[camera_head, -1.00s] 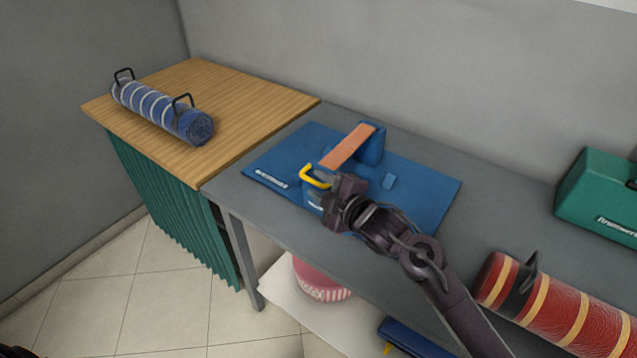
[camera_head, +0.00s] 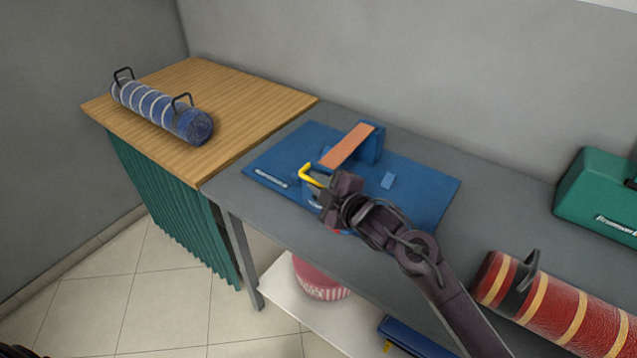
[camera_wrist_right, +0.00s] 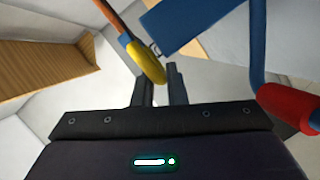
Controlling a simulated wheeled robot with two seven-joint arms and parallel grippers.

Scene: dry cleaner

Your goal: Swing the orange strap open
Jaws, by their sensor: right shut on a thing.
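The orange strap (camera_head: 347,146) lies on a blue fixture, running from a blue block (camera_head: 371,148) at the back towards the front left. A yellow handle (camera_head: 310,174) is at its front end; the handle also shows in the wrist view (camera_wrist_right: 143,58). My right gripper (camera_head: 326,192) is at the handle, and its fingers (camera_wrist_right: 160,84) are shut on the handle's tip. The gripper hides the front of the fixture.
The blue base plate (camera_head: 420,195) lies on a grey table (camera_head: 480,190). A red-tipped blue bar (camera_wrist_right: 290,105) is close right of my fingers. A striped red roll (camera_head: 560,305) and green box (camera_head: 604,195) are at right. A blue roll (camera_head: 160,108) lies on the wooden table.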

